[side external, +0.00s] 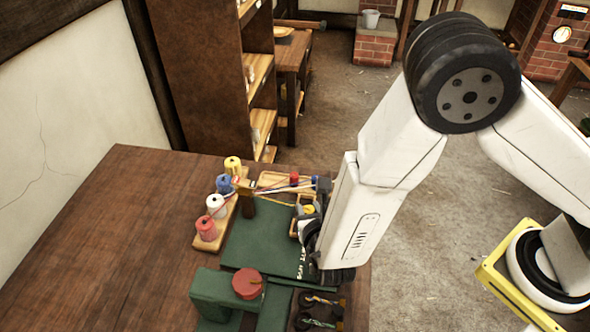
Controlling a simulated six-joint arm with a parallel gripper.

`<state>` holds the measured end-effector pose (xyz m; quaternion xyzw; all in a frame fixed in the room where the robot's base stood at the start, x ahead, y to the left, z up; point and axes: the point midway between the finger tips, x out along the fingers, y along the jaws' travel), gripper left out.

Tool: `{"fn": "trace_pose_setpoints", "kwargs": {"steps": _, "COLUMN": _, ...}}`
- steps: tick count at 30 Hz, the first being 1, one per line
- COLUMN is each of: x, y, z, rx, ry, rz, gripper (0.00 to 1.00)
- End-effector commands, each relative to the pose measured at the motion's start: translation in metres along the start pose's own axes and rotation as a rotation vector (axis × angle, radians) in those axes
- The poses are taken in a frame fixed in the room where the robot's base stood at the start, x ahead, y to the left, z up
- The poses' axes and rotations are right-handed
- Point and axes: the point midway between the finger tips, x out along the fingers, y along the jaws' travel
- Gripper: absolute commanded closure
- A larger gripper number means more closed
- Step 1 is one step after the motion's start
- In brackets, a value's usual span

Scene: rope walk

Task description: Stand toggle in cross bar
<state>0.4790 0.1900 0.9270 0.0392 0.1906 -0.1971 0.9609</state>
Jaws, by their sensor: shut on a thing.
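I cannot pick out the toggle or the cross bar for certain.
The brown bench (110,235) is bare on the left. Red, white, blue and yellow spools (207,229) stand on a wooden strip. A green mat (255,245), a green block (222,290) with a red round piece (248,283), and a dark tray (318,312) lie near my wrist.

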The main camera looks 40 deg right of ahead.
Motion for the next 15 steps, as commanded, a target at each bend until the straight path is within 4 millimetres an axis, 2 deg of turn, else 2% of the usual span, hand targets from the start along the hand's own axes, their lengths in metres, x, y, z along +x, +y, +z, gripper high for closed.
{"fn": "trace_pose_setpoints", "kwargs": {"steps": 6, "x": 0.014, "y": 0.008, "z": -0.01, "rx": 0.0, "ry": 0.0, "rz": -0.002, "gripper": 1.0}}
{"fn": "trace_pose_setpoints", "kwargs": {"steps": 15, "x": 0.017, "y": 0.01, "z": -0.012, "rx": 0.0, "ry": 0.0, "rz": -0.001, "gripper": 1.0}}
